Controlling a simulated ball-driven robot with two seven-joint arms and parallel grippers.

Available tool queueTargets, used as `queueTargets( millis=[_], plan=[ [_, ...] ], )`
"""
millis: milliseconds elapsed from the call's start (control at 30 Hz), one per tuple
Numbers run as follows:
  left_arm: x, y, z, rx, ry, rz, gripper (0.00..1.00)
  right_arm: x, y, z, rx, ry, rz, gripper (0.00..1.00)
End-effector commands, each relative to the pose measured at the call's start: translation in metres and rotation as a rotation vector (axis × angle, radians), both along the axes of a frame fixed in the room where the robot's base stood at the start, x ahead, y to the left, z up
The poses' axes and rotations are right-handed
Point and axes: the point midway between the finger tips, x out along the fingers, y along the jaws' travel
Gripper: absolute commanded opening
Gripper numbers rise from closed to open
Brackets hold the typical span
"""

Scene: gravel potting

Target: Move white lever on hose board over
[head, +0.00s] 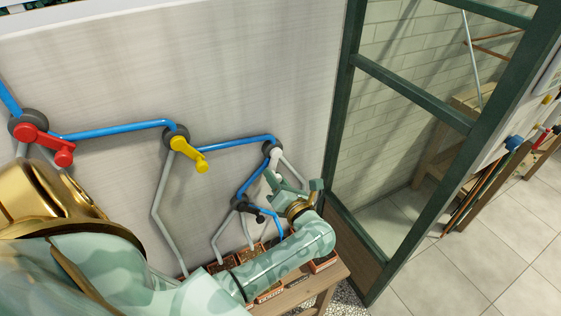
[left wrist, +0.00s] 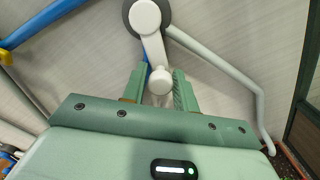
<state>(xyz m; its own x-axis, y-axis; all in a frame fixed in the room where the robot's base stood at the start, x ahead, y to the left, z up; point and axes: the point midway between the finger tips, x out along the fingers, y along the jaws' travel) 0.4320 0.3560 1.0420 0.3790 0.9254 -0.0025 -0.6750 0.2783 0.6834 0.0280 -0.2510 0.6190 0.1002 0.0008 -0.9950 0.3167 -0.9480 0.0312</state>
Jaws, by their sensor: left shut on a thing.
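The white lever (head: 275,160) sits on a dark round hub at the right end of the blue hose run on the pale hose board (head: 255,60). My left gripper (head: 279,184) reaches up to it from below and is shut on the lever's knob end. In the left wrist view the white lever (left wrist: 152,45) runs from its hub at the top down to the round knob. The knob lies between the two green fingers of my left gripper (left wrist: 160,86). My right gripper is not seen.
A red lever (head: 45,143) and a yellow lever (head: 188,153) sit further left on the board. Planter boxes on a wooden bench (head: 297,291) stand underneath. A green-framed glass panel (head: 412,92) is at right.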

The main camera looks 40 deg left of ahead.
Motion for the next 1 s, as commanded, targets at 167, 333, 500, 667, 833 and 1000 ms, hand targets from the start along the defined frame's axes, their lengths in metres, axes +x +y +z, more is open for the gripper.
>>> queueTargets(
  millis=[167, 333, 500, 667, 833, 1000],
  plan=[
    [-0.004, 0.002, 0.01, 0.057, 0.111, -0.006, 0.0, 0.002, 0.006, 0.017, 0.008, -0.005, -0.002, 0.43],
    [-0.008, 0.004, 0.012, 0.092, 0.191, -0.007, 0.0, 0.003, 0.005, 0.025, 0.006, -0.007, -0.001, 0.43],
    [-0.01, 0.005, 0.012, 0.113, 0.24, -0.008, 0.0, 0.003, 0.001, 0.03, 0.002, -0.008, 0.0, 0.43],
    [-0.011, 0.005, 0.012, 0.121, 0.262, -0.009, 0.0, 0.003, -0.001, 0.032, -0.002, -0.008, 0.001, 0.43],
    [-0.011, 0.005, 0.011, 0.124, 0.267, -0.009, 0.0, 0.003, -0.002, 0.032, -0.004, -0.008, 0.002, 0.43],
    [-0.011, 0.005, 0.011, 0.124, 0.267, -0.009, 0.0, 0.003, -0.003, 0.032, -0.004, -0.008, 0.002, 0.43]
  ],
)
